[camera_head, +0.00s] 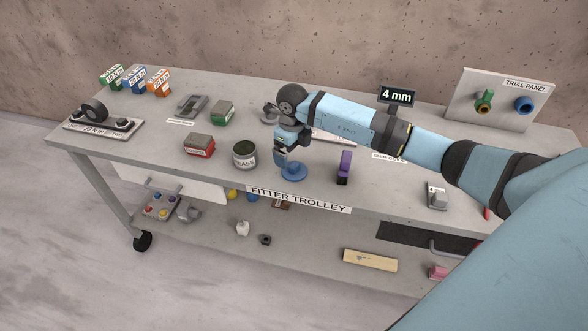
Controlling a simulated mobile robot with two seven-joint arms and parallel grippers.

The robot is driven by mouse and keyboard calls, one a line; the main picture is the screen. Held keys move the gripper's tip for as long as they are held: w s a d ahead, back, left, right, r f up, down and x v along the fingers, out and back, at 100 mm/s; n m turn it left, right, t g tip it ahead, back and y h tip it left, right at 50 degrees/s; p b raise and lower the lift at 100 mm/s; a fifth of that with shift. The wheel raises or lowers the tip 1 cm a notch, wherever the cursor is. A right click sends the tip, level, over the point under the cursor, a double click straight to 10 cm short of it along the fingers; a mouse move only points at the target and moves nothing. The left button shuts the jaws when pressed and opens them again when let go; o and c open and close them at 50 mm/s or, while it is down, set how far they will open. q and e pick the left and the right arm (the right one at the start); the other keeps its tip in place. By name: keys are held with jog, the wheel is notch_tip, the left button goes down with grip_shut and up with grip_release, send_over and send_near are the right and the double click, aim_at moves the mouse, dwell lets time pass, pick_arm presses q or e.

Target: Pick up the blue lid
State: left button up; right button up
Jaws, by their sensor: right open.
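The blue lid (294,172) is a round, flat piece with a raised middle. It lies on the trolley's top near the front edge, above the "FITTER TROLLEY" label. My right gripper (284,160) points down at the lid's back left side, very close to it and overlapping it in the picture. It is open. I cannot tell whether the fingers touch the lid, and they hide part of it. My left gripper is not in view.
A grease tin (245,155) stands left of the lid, and a purple-and-black object (344,167) stands to its right. A red box (199,145) and a green box (222,112) are farther left. The trolley's front edge (230,184) is close below the lid.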

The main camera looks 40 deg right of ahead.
aim_at(291, 164)
jog(key=f, duration=0.3)
jog(key=f+p, duration=0.1)
jog(key=f, duration=0.1)
jog(key=shift+a+f, duration=0.1)
jog(key=shift+a, duration=0.25)
jog(key=c, duration=0.9)
